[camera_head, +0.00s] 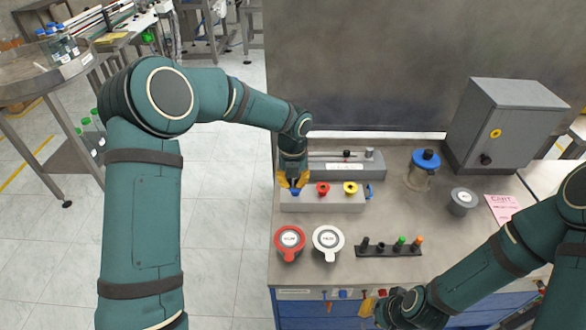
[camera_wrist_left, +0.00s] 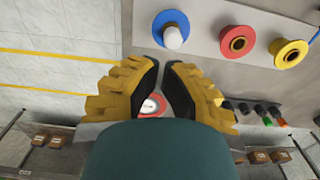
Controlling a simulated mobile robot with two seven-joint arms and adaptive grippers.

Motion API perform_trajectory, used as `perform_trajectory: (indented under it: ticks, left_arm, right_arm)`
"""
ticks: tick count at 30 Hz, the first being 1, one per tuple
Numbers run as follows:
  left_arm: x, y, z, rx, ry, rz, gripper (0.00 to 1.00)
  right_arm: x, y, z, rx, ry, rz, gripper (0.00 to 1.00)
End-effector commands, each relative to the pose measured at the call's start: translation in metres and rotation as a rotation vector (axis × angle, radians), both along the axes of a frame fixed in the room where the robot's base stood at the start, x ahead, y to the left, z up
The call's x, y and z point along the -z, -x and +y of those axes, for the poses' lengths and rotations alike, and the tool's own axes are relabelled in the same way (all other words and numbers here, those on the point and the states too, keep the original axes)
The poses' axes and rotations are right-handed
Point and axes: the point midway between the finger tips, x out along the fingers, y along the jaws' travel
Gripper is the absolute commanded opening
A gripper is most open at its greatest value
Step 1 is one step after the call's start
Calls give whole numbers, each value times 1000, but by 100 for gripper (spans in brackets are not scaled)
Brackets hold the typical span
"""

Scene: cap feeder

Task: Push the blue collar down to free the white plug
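The blue collar (camera_wrist_left: 171,30) is a flat blue ring around the white plug (camera_wrist_left: 173,37) in the left wrist view. Part of the collar (camera_head: 295,193) shows between my left fingers in the head view, at the left end of a grey block (camera_head: 335,204). The plug is hidden there. My left gripper (camera_head: 293,184) points down over this end of the block. In the wrist view the left gripper (camera_wrist_left: 161,66) has a narrow gap between its fingertips, with nothing held. The collar lies beyond the tips; contact is not visible. My right gripper (camera_head: 371,306) is low at the bench front, its fingers unclear.
A red collar (camera_head: 323,189) and a yellow collar (camera_head: 350,188) sit on the same block, right of the blue one. A grey rail unit (camera_head: 372,168) stands behind.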

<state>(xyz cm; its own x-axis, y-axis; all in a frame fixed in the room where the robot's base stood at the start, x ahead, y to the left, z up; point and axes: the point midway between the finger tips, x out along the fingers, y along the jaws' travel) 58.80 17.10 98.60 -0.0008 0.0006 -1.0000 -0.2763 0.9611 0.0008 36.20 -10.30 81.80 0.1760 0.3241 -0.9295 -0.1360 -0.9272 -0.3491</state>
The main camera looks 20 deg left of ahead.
Motion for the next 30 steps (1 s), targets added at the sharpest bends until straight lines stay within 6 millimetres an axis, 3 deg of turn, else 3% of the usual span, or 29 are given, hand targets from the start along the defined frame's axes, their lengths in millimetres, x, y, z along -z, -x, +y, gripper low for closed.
perform_trajectory:
  ticks: [3, 7, 21, 30]
  left_arm:
    - [19, 0, -1, 1, 1, 2, 0]
    - [31, 0, 0, 1, 0, 1, 0]
    - [37, 0, 0, 0, 1, 0, 0]
    - [55, 1, 0, -1, 0, 3, 0]
  right_arm:
    - [3, 1, 0, -2, 0, 2, 20]
    - [4, 1, 0, -2, 0, 3, 20]
    - [5, 2, 0, -2, -1, 3, 20]
    - [7, 3, 0, -4, -2, 6, 20]
